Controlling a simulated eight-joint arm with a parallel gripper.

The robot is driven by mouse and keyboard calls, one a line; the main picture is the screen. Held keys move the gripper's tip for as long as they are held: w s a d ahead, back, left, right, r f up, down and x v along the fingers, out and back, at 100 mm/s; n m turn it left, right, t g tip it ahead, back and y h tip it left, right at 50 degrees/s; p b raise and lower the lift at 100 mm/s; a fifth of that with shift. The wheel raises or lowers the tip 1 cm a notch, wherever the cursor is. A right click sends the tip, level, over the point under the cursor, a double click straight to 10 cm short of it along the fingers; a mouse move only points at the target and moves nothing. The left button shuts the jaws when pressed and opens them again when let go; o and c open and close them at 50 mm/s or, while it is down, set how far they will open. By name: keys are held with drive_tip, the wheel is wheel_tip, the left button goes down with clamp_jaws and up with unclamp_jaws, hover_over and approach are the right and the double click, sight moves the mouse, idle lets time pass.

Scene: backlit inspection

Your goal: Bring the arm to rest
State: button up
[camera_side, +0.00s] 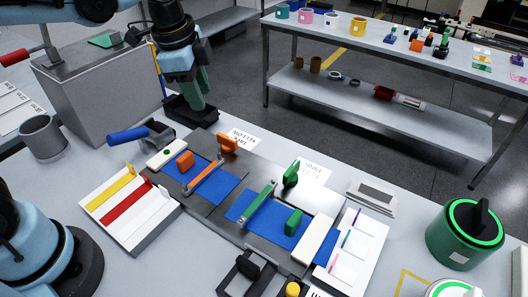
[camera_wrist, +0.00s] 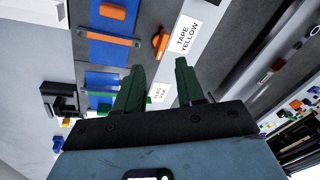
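In the wrist view my gripper (camera_wrist: 159,66) shows two dark green fingers standing apart. Nothing is between them; a white card shows through the gap. From the side view I cannot tell how high the fingertips are above the surface.
A dark plate with blue panels (camera_side: 214,187), orange and green parts (camera_side: 293,221) fills the table's middle. An orange knob (camera_wrist: 160,41) lies beside a "TAPE YELLOW" card (camera_wrist: 187,33). A blue-handled tool (camera_side: 128,135), grey mug (camera_side: 42,137) and green canister (camera_side: 447,240) stand around.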

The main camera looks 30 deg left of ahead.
drive_tip(key=s+a+f+n+t, duration=0.3)
drive_tip(key=s+n, duration=0.5)
drive_tip(key=n, duration=0.4)
drive_tip(key=shift+a+f+t, duration=0.35)
drive_tip(key=shift+a+t, duration=0.3)
drive_tip(key=shift+t, duration=0.25)
